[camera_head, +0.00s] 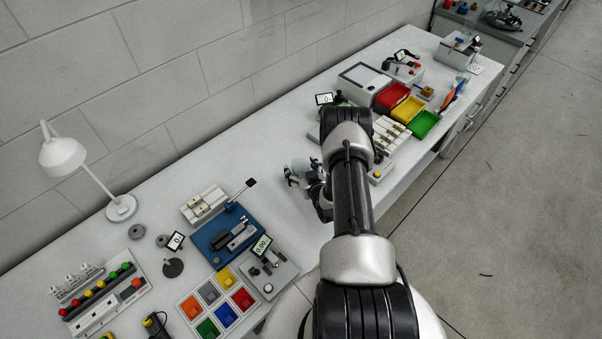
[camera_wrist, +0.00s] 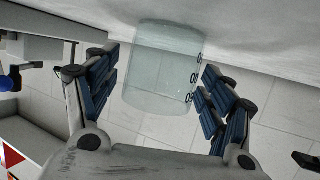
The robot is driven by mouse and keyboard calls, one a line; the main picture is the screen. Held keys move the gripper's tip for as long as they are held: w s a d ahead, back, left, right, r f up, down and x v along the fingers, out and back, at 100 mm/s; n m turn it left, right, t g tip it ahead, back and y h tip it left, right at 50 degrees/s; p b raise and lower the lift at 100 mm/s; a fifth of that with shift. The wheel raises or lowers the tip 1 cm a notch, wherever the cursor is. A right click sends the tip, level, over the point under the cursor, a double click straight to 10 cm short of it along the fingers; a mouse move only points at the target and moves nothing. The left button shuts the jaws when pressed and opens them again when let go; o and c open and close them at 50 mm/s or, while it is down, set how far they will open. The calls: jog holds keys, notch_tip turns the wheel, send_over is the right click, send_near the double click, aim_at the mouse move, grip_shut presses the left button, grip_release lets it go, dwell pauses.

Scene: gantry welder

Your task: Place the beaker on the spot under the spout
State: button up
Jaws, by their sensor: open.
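The clear glass beaker (camera_wrist: 160,70) with dark markings on its side stands between the fingers of my gripper (camera_wrist: 158,82) in the wrist view. The fingers are open, one on each side of it, with a visible gap at least on the left. In the head view my gripper (camera_head: 297,174) is low over the middle of the bench, partly hidden by my arm; the beaker is hard to make out there. A grey device (camera_head: 458,50) stands at the far right end of the bench, with a small white patterned pad (camera_head: 476,68) beside it. I cannot clearly make out a spout.
Red (camera_head: 392,95), yellow (camera_head: 408,109) and green (camera_head: 425,124) bins stand along the bench's right edge beyond my arm. A blue fixture (camera_head: 228,238), a sorting tray (camera_head: 218,303) and a white lamp (camera_head: 64,156) occupy the near left. The bench strip by the wall is mostly clear.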

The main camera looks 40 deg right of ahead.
jog(key=c, duration=1.2)
jog(key=shift+o, duration=0.2)
